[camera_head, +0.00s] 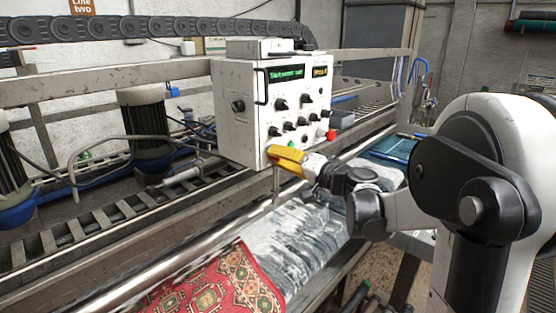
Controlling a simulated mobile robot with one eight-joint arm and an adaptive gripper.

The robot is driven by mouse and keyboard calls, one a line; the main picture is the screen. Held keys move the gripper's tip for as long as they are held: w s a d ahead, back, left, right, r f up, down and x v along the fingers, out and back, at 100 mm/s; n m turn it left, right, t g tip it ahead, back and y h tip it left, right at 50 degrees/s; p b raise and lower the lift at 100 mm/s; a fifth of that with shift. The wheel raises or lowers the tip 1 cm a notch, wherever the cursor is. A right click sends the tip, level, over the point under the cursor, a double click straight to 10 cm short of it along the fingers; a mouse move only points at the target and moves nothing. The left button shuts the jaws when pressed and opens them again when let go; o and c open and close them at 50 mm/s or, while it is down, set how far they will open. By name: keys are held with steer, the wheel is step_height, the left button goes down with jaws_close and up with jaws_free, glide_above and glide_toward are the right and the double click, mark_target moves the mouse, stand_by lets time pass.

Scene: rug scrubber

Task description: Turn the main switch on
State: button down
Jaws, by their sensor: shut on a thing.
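The white control box (230,128) stands on the machine rail, with a lit green display (286,74) and several black knobs on its front. A larger dark rotary switch (237,105) sits on its left side face. No label readable here tells which one is the main switch. My gripper (274,153), with yellow at its end, is at the lower front of the box, below the knobs. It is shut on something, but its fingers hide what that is. It is well below and to the right of the side switch.
A red button (331,135) is on the box's lower right, near my arm. A black handle (261,86) stands out at the front left edge. A patterned red rug (217,290) and wet, foamy fabric lie below. Motors (146,125) stand to the left.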

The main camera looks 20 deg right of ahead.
steer(key=m, duration=0.4)
steer(key=shift+m+b, duration=0.3)
steer(key=shift+b, duration=0.1)
stand_by(0.4)
steer(key=c, duration=1.1)
jaws_free()
steer(key=shift+a, duration=0.1)
steer(key=v, duration=1.2)
